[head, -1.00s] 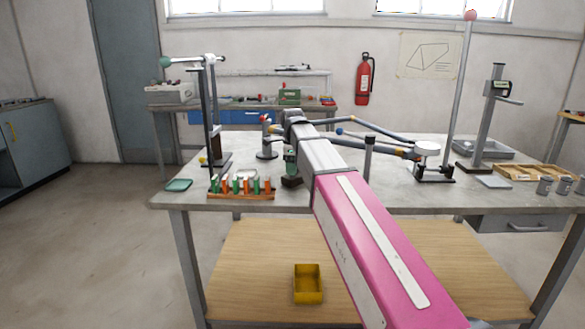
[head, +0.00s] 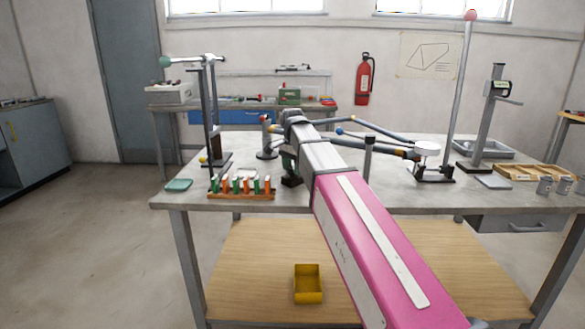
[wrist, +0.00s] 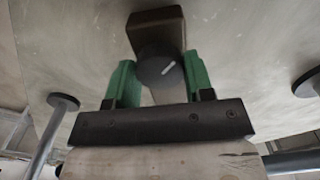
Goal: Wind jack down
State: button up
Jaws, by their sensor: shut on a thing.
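Behind the knob is a dark block (wrist: 155,27), seemingly part of the jack. In the head view my gripper (head: 288,163) is at the bench's near middle, partly hidden by my pink and grey arm. A dark base (head: 291,181) shows just below it. The jack's top and height are hidden from the head view.
Jointed bars (head: 375,138) run across the bench (head: 330,198) right of my arm, near a short post (head: 369,155). A rack of green and orange pieces (head: 240,190) stands left. A tall stand (head: 209,120) is behind it. A yellow bin (head: 308,285) sits on the lower shelf.

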jog(key=n, duration=0.4)
jog(key=shift+n, duration=0.3)
jog(key=n, duration=0.4)
jog(key=shift+n, duration=0.3)
jog(key=n, duration=0.4)
jog(key=shift+n, duration=2)
jog(key=o, duration=0.9)
